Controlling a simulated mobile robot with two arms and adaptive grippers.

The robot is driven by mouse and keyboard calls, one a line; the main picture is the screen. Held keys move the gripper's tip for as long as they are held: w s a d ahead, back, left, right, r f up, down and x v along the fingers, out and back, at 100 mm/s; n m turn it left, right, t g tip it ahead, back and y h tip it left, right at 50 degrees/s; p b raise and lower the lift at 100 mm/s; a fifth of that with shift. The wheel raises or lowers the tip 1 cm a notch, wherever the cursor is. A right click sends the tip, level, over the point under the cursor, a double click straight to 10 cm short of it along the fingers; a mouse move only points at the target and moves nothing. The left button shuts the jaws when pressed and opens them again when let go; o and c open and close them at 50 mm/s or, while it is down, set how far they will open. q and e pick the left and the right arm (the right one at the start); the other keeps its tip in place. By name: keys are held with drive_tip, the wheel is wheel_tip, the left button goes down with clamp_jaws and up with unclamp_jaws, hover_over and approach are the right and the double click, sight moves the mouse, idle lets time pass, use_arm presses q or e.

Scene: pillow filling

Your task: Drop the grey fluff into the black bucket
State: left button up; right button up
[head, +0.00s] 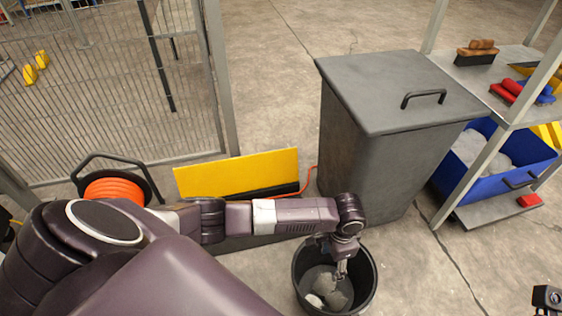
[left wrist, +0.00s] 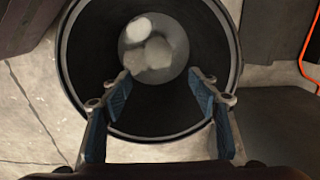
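The black bucket (head: 367,297) stands on the floor at the bottom centre of the head view. Its round rim also shows in the left wrist view (left wrist: 66,62). Grey fluff (head: 338,299) lies inside on the bucket's bottom, and in the left wrist view (left wrist: 156,54) a paler lump shows beside it. My left gripper (head: 341,271) points down over the bucket. In the left wrist view (left wrist: 160,78) its blue-padded fingers are spread wide with nothing between them. A small dark part of my right gripper (head: 547,297) shows at the lower right edge; its fingers cannot be made out.
A large grey lidded bin (head: 360,150) stands behind the bucket. A blue crate (head: 525,170) with grey fluff sits on the shelf rack at right. An orange cable reel (head: 113,190) and a yellow panel (head: 236,172) stand at left. Floor right of the bucket is clear.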

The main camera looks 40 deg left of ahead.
use_arm(q)
wheel_tip(320, 180, up, 12)
idle(0.7)
